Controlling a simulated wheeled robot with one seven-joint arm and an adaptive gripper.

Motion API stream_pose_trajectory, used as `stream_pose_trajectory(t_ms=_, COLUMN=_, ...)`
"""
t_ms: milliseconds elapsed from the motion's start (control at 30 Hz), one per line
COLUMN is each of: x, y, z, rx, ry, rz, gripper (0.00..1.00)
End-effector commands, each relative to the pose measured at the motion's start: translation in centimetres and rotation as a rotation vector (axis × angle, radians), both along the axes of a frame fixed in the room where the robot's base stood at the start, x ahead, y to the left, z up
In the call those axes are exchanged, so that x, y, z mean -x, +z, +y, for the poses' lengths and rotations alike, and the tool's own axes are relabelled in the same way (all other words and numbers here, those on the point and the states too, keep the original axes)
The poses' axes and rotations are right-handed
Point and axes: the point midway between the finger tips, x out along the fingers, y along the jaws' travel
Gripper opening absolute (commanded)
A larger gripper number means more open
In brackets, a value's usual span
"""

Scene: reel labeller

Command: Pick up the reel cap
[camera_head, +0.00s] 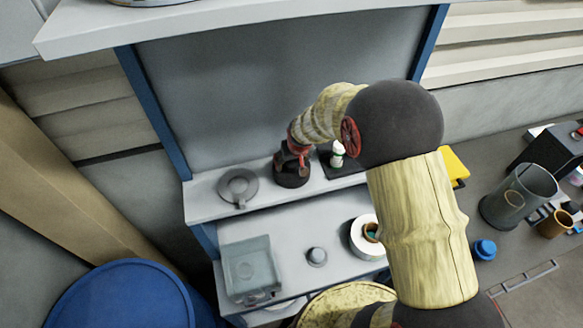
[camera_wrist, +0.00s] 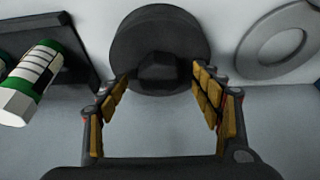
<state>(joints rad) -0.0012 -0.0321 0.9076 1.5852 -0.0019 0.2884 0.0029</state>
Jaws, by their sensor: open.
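What I take to be the reel cap (camera_wrist: 158,30) is a dark round disc with a raised knob in its middle, at the top centre of the wrist view. It lies flat on the grey upper shelf, and it also shows in the head view (camera_head: 292,180), partly hidden under my gripper. My gripper (camera_wrist: 161,80) is open and empty. Its padded fingers stand on either side of the knob, overlapping the disc's near edge in the picture. Whether they touch it, I cannot tell. In the head view my gripper (camera_head: 298,157) is small and partly covered by the wrist.
A green-and-white bottle (camera_wrist: 32,82) on a dark stand is close on one side; a grey ring-shaped disc (camera_head: 238,186) is on the other. The lower shelf holds a clear box (camera_head: 252,268), a small grey knob (camera_head: 316,256) and a white reel (camera_head: 362,240).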

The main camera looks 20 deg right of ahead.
Motion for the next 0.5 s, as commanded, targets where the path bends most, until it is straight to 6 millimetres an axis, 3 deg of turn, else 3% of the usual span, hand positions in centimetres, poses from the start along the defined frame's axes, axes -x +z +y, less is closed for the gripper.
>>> stream_pose_trajectory(t_ms=100, x=0.00, y=0.01, z=0.00, rx=0.000, ry=0.000, rz=0.000, gripper=0.65)
stream_pose_trajectory(t_ms=500, x=0.01, y=0.05, z=0.00, rx=0.000, ry=0.000, rz=0.000, gripper=0.42)
